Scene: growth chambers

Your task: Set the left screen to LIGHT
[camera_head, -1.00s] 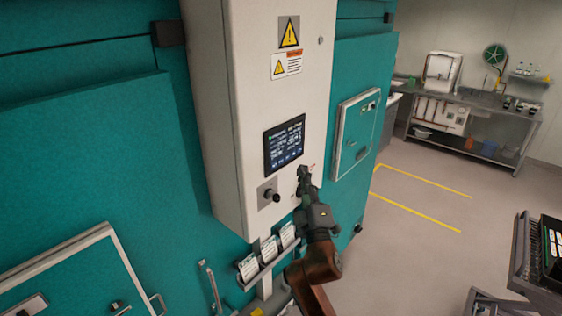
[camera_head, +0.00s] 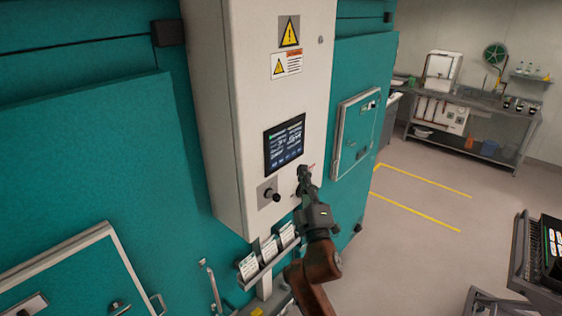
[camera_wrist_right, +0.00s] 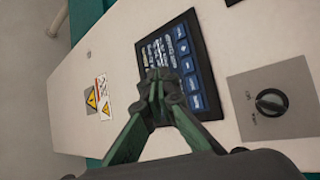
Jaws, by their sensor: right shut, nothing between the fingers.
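A dark touch screen (camera_head: 284,143) with lit text and a row of blue buttons is set in the front of a white control cabinet (camera_head: 270,95). In the right wrist view the screen (camera_wrist_right: 180,60) appears turned, with its blue buttons towards the knob. My right gripper (camera_head: 303,172) is shut and empty, just below and right of the screen in the head view. The screen's writing is too small to read. My left gripper is not in view.
A black rotary knob (camera_head: 271,196) sits on a grey plate below the screen; it also shows in the right wrist view (camera_wrist_right: 271,102). A card holder (camera_head: 268,262) hangs under the cabinet. Teal chamber doors flank it. Open floor (camera_head: 425,195) lies to the right.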

